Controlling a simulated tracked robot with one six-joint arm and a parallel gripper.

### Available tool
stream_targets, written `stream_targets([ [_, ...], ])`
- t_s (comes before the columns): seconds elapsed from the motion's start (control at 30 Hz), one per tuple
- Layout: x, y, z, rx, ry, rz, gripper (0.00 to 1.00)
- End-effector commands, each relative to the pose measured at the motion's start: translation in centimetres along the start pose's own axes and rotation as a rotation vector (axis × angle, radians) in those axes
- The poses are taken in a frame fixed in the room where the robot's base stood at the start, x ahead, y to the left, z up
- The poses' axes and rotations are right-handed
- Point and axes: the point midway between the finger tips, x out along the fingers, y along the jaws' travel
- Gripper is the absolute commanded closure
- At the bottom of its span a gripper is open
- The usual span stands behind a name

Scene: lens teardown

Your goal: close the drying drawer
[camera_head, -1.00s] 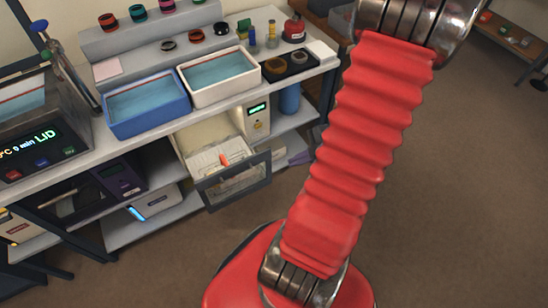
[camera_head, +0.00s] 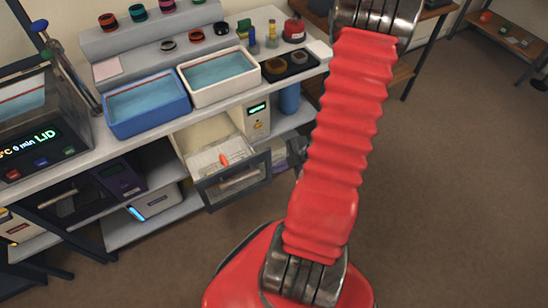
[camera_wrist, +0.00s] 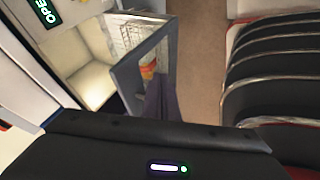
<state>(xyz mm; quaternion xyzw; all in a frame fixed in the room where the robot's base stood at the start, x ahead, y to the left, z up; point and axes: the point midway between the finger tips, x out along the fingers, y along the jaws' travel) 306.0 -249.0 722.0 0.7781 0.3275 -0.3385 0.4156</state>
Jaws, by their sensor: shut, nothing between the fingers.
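The drying drawer (camera_head: 232,184) stands pulled out of the lit drying cabinet (camera_head: 200,132) below the bench top. It has a grey-framed front with a bar handle, and a light rack with an orange piece inside. In the wrist view the drawer (camera_wrist: 125,77) shows its grey frame and wire rack beside the open, lit cabinet (camera_wrist: 94,84). My gripper (camera_wrist: 158,86) is shut and empty, its dark fingers overlapping the near edge of the drawer in that view. I cannot tell whether they touch. In the head view my red arm rises at the right, and the gripper cannot be made out clearly.
A small unit with a green display (camera_head: 256,112) stands right of the cabinet, near a blue cylinder (camera_head: 289,98). Blue (camera_head: 150,122) and white (camera_head: 218,96) tubs sit on the bench above. The floor (camera_head: 440,200) at the right is clear.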

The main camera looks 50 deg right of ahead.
Motion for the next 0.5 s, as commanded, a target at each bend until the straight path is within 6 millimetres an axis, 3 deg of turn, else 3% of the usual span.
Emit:
stream_targets([
  [0.3,1.9,3.1,0.0,-0.002,0.0,0.0,1.0],
  [0.5,2.1,3.6,0.0,0.0,0.0,0.0,1.0],
])
